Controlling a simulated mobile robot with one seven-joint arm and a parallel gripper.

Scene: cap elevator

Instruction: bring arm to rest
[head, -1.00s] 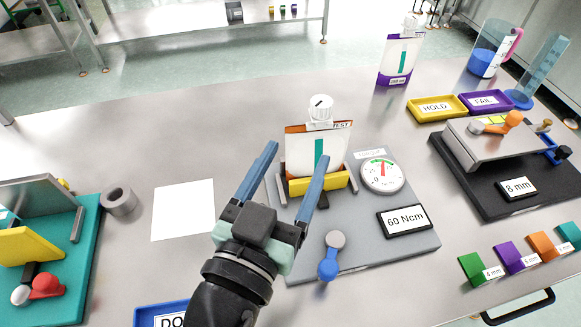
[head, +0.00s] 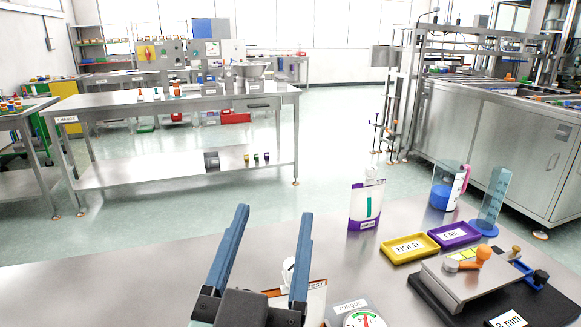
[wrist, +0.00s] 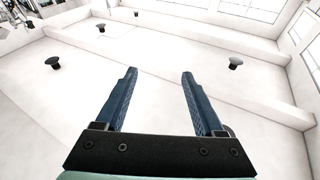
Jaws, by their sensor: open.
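My gripper (head: 273,250) stands at the lower middle of the head view, its two blue fingers pointing up and spread apart. Nothing is between the fingers. In the wrist view the gripper (wrist: 158,75) is also open and empty, with a pale ceiling or wall and dark round fittings beyond it. Behind the gripper in the head view, the orange-edged test pouch (head: 314,305) and the torque dial (head: 364,319) show only in part at the bottom edge.
On the steel bench stand a purple-based pouch (head: 366,205), a yellow HOLD tray (head: 388,257), a purple FAIL tray (head: 476,238), a blue-based clear stand (head: 490,205) and a black-based fixture (head: 425,300). A second bench (head: 180,105) stands across the floor. The bench's left part is clear.

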